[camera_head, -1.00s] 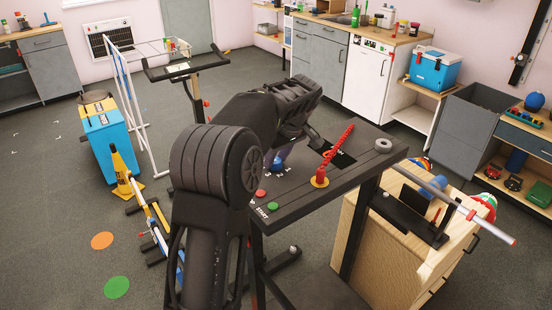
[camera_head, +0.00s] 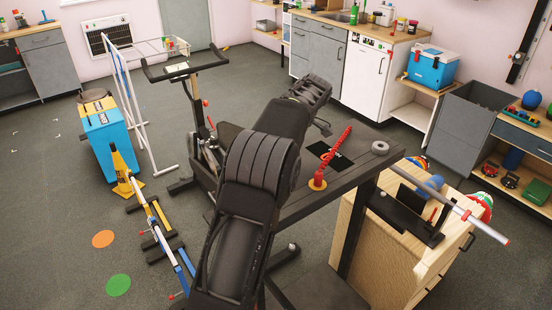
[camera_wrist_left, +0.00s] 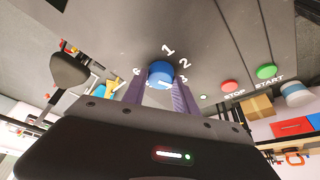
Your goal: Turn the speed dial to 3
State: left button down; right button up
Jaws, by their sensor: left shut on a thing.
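In the left wrist view the blue speed dial (camera_wrist_left: 160,73) sits on the dark console panel (camera_wrist_left: 215,40). Printed numbers ring it: 1 above, 2 and 3 to its right, 6 to its left. A small white mark shows on the dial's lower part, but I cannot tell which number it points to. My left gripper (camera_wrist_left: 160,82) has a finger on each side of the dial and is shut on it. In the head view my left arm covers the dial and my left gripper's fingertips. My right gripper is not in view.
The red STOP button (camera_wrist_left: 229,86) and green START button (camera_wrist_left: 266,71) lie right of the dial. In the head view a red twisted lever (camera_head: 335,158) and a grey ring (camera_head: 380,148) stand on the console top (camera_head: 340,187). An exercise bike (camera_head: 195,120) stands behind.

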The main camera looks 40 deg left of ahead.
pick_arm(q)
jog(key=c, duration=1)
grip_release()
jog(key=shift+o, duration=0.2)
